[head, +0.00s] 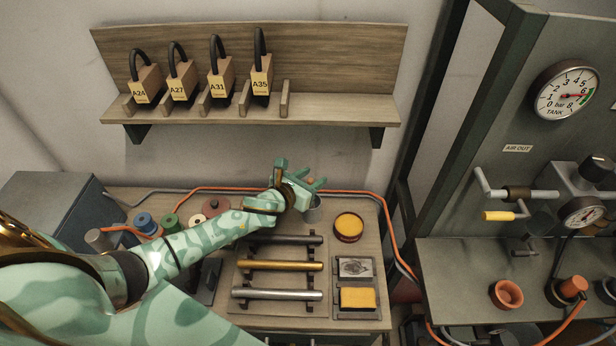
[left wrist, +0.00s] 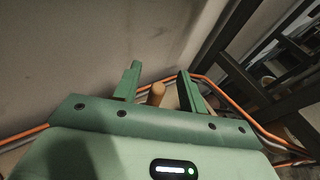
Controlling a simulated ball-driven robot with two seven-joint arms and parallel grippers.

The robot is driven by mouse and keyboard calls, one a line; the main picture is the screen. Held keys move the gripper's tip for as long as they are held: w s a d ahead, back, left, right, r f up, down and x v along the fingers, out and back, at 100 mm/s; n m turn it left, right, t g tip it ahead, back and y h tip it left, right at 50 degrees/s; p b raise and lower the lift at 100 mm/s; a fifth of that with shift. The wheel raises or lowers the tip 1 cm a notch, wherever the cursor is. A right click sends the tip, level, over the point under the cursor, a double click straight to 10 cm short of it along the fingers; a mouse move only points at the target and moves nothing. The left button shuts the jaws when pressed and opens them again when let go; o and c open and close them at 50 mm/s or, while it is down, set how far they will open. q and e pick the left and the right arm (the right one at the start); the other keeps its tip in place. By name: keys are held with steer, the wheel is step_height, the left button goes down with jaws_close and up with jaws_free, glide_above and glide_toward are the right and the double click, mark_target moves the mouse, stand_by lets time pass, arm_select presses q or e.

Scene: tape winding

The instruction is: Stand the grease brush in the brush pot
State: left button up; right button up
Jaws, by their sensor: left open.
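My left gripper (head: 300,174) is open above the back of the workbench. A grey cup that looks like the brush pot (head: 314,214) stands just below it, partly covered by the gripper. In the left wrist view, a round tan wooden handle (left wrist: 156,94), probably the grease brush's, sticks up between the open fingers (left wrist: 159,78), with a gap to the right finger. Its lower end and bristles are hidden behind the gripper body, so I cannot tell from that view what it stands in. My right gripper is not in view.
A rack of metal bars (head: 283,266) lies in front of the gripper. A round yellow tin (head: 348,226) stands right of the pot. An orange hose (head: 350,192) runs along the bench's back edge. A shelf (head: 250,113) with padlocks hangs above.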

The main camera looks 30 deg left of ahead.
arm_select(q)
steer(key=p+v, duration=0.1)
steer(key=v, duration=1.5)
steer(key=shift+s, duration=0.15)
